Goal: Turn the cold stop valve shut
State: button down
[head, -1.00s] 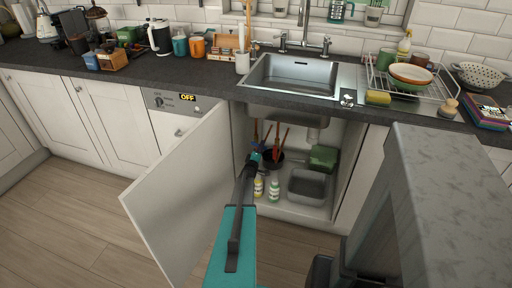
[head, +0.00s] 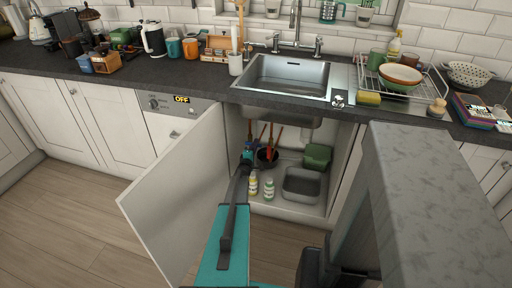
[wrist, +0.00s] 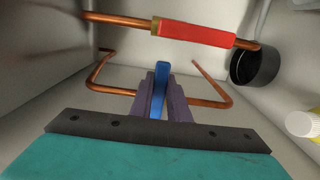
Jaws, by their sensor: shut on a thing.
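My gripper (wrist: 164,100) is shut on the blue lever (wrist: 161,72) of the cold stop valve. In the wrist view the lever stands upright between the two purple-grey fingers, its top showing above them. It appears crosswise to the copper pipe (wrist: 110,90) that passes behind the fingers; the valve body is hidden. A red lever (wrist: 197,33) lies along another copper pipe above. In the head view my gripper (head: 247,152) is inside the open cupboard under the sink, where the blue lever is too small to make out clearly.
The open cupboard door (head: 180,192) stands left of my arm. A dark round container (wrist: 255,65) sits to the right of the pipes. Two bottles (head: 253,184) (head: 269,189), a grey basin (head: 302,184) and a green box (head: 317,156) stand on the cupboard floor.

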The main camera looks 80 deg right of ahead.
jog(key=c, duration=1.7)
grip_release()
jog(key=shift+w+d, duration=0.15)
jog(key=shift+w, duration=0.05)
jog(key=shift+s, duration=0.1)
jog(key=shift+w+a+b, duration=0.2)
jog(key=shift+a+b, duration=0.05)
jog(key=shift+a, duration=2.05)
jog(key=shift+w+a+b, duration=0.15)
jog(key=shift+a+b, duration=0.1)
jog(key=shift+a, duration=2.05)
jog(key=shift+w+a+b, duration=0.2)
jog(key=shift+a+b, duration=0.05)
jog(key=shift+a, duration=2.05)
